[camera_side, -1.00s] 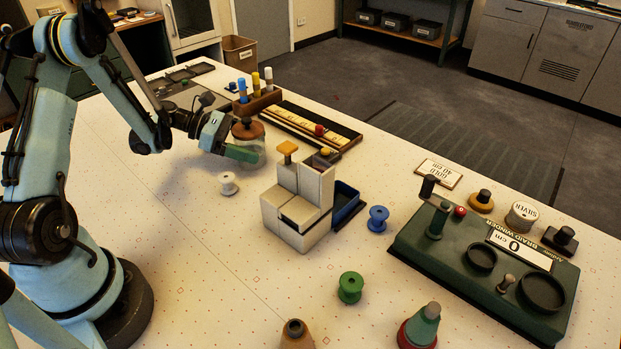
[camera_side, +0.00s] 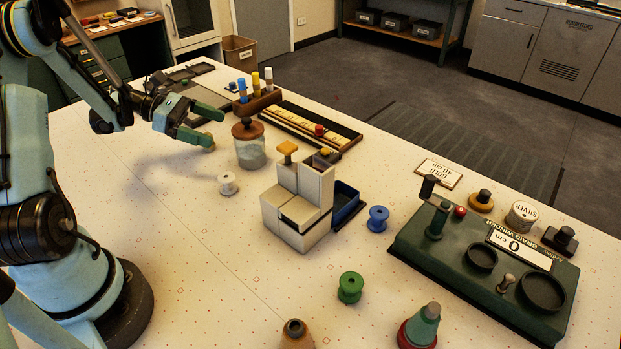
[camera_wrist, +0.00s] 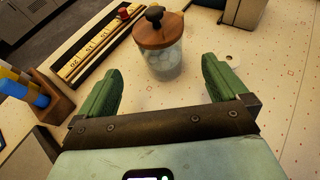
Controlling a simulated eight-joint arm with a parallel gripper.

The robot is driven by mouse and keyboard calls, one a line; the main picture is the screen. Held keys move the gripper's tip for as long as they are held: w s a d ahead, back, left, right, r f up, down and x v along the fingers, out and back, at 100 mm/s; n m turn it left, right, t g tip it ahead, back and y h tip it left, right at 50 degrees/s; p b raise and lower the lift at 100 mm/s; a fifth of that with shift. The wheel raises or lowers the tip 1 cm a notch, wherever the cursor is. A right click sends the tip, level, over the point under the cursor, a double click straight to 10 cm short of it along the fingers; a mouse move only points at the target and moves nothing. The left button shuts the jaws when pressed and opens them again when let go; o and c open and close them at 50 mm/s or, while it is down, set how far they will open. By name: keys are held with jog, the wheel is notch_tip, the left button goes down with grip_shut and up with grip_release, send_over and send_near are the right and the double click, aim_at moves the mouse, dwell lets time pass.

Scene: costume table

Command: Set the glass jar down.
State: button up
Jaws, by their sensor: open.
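The glass jar (camera_side: 250,154) with a brown wooden lid stands upright on the white table, behind and left of the grey block-shaped stand. In the wrist view the jar (camera_wrist: 162,60) is ahead of the fingers, with pale contents showing through the glass and a dark knob on its lid. My gripper (camera_side: 210,125) is to the left of the jar, apart from it. Its two green fingers are spread wide with nothing between them; the wrist view shows the open gripper (camera_wrist: 165,85) too.
A white spool (camera_side: 228,183) stands in front of the jar. A wooden rack with coloured tubes (camera_side: 257,98) and a ruler tray (camera_side: 310,127) lie behind it. The grey stand (camera_side: 297,205) is to the right. The table left of the white spool is clear.

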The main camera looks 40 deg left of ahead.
jog(key=d+r+m+g+y, duration=0.3)
jog(key=d+r+m+y, duration=0.2)
jog(key=d+m, duration=0.5)
jog(key=s+d+r+m+t+y, duration=0.1)
jog(key=s+d+r+m+y, duration=0.1)
jog(key=s+d+m+y, duration=0.3)
jog(key=s+d+m, duration=0.1)
jog(key=d+m, duration=0.3)
jog(key=m, duration=0.6)
jog(key=shift+s+d+m+t+y, duration=0.25)
jog(key=shift+s+m+t+y, duration=0.05)
jog(key=shift+s+m, duration=0.1)
jog(key=shift+w+r, duration=0.1)
